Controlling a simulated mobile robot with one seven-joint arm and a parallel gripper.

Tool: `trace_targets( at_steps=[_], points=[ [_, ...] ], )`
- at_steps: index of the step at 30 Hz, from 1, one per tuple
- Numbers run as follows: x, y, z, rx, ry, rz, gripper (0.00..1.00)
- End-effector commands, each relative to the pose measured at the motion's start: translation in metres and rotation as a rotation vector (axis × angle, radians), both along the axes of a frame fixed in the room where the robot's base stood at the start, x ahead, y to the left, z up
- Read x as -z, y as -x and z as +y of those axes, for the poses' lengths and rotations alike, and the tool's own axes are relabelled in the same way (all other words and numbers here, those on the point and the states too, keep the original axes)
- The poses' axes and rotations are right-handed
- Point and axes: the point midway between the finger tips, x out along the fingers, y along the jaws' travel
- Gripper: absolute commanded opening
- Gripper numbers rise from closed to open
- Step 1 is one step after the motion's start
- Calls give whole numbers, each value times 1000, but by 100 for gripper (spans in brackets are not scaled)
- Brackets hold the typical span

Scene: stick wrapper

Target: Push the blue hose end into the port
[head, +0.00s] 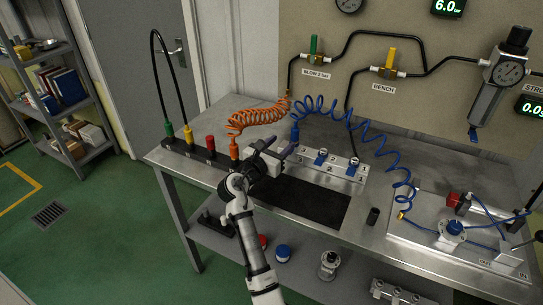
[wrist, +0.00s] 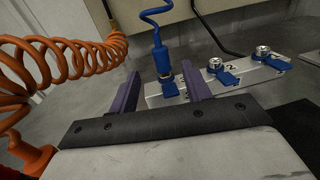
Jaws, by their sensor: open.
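The blue hose end (head: 295,134) stands upright at the left end of the silver port block (head: 338,170), its coiled blue hose (head: 345,122) running off to the right. In the wrist view the hose end (wrist: 161,58) is above a blue lever at the block's (wrist: 205,82) left end. I cannot tell how deep it sits in the port there. My gripper (head: 286,151) is open at that end of the block. In the wrist view its two purple fingers (wrist: 161,72) are either side of the hose end, with gaps showing and nothing held.
An orange coiled hose (head: 258,114) is close on the left, also in the wrist view (wrist: 70,60). A black rack (head: 200,152) with coloured connectors stands at left. A black mat (head: 310,200) lies in front of the block. A metal plate with fittings (head: 430,232) is at right.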

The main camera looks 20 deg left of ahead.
Motion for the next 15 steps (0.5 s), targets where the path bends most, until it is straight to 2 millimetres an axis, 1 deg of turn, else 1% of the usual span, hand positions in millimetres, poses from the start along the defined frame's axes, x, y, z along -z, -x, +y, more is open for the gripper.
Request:
trace_targets(
  at_steps=[1, 6, 10, 15],
  points=[
    [3, 11, 2, -3, -1, 0, 48],
    [1, 35, 6, -2, 0, 0, 48],
    [0, 43, 7, -1, 0, -1, 48],
    [-1, 45, 7, 0, 0, 0, 48]
  ],
)
